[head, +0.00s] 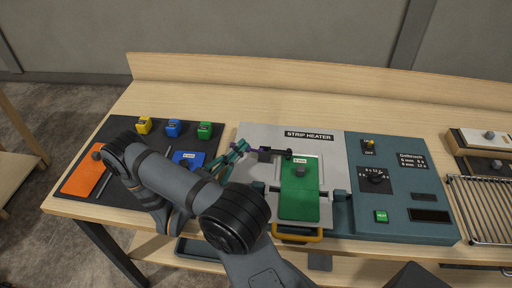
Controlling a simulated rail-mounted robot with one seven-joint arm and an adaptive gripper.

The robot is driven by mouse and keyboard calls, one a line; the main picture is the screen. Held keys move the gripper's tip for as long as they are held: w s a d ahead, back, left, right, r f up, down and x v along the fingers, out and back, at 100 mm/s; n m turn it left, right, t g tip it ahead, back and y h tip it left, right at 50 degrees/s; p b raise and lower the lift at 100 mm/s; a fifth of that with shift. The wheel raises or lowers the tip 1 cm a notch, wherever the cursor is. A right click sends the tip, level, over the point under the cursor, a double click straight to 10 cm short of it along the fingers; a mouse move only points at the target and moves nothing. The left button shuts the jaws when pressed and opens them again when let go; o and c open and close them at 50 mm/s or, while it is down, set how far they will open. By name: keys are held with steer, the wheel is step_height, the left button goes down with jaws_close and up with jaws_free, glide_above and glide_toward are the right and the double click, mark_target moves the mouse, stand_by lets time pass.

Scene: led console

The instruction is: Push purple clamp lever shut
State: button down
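The purple clamp lever (262,150) is a small dark purple piece on the strip heater's grey top, at the left of a dark clamp arm (282,153). The clamp arm reaches toward the far edge of a green sheet (299,203). My gripper (241,148) has teal fingers and is just left of the lever, very close to it. I cannot tell whether they touch. The fingers are small and seen from the side, so their opening is unclear. My arm hides the left front of the heater.
A teal control panel (398,210) with a switch, dial and green button is at the right. Yellow, blue and green blocks (174,128) stand on a dark mat at the left, with an orange sheet (86,178). A wire rack (482,208) is at far right.

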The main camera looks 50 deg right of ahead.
steer(key=s+a, duration=0.1)
steer(key=a, duration=0.1)
steer(key=s+a+f, duration=0.1)
steer(key=s+a, duration=0.1)
steer(key=s+a+f+b, duration=0.1)
steer(key=a, duration=0.2)
steer(key=shift+s, duration=0.3)
steer(key=shift+s+a+f, duration=0.2)
steer(key=shift+s+a, duration=0.1)
steer(key=shift+a, duration=0.05)
